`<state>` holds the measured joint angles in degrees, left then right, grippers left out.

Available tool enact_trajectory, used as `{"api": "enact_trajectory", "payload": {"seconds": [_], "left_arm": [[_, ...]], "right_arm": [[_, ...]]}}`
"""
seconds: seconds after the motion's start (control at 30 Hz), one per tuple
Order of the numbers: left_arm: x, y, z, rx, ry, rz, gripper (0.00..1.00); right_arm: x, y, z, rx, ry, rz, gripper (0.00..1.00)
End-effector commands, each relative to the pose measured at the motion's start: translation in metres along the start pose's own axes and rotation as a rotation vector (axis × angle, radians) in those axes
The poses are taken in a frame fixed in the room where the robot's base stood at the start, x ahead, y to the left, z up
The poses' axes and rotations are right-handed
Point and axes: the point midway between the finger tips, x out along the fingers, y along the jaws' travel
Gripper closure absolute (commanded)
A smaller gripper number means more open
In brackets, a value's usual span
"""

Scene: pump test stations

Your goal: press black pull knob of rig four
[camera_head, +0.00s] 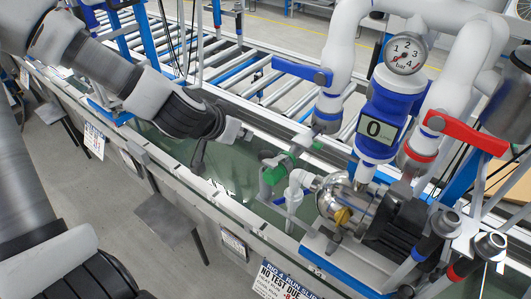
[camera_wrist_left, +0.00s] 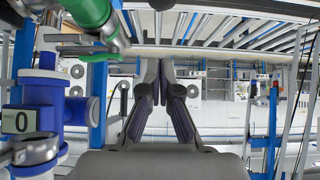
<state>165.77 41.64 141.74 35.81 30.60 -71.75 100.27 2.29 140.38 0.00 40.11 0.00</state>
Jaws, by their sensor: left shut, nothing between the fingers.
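Rig four stands at the right in the head view, with its label (camera_head: 288,281) on the front edge. It carries a silver pump (camera_head: 340,203), a blue meter reading 0 (camera_head: 378,128) and a gauge (camera_head: 405,53). I cannot make out the black pull knob for certain in either view. My left gripper (camera_head: 240,133) is over the green bench top, left of the rig's green-handled valve and apart from it. In the left wrist view its fingers (camera_wrist_left: 166,70) are together with nothing between them. My right gripper is not in view.
A green valve handle (camera_head: 277,168), a blue lever (camera_head: 300,71) and a red lever (camera_head: 466,132) stick out from the pipework. Two hose couplings (camera_head: 488,244) stand at the lower right. A roller conveyor (camera_head: 255,80) runs behind. The bench left of the rig is fairly clear.

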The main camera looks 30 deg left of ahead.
Motion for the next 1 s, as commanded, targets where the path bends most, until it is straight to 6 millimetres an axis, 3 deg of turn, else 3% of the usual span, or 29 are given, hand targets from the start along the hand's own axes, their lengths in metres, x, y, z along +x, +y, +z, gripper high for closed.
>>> {"api": "enact_trajectory", "payload": {"seconds": [0.23, 0.67, 0.8, 1.0], "left_arm": [[0.019, -0.001, 0.003, 0.003, -0.001, -0.004, 1.0], [0.109, 0.0, 0.006, 0.004, -0.005, -0.001, 1.0], [0.122, 0.0, 0.022, 0.001, -0.004, 0.0, 1.0], [0.129, 0.0, 0.029, 0.0, 0.0, 0.0, 1.0]], "right_arm": [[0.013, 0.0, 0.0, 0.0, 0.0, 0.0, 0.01], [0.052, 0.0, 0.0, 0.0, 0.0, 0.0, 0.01], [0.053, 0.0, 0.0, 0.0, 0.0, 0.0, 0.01], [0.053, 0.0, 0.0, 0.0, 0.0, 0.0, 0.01]]}}
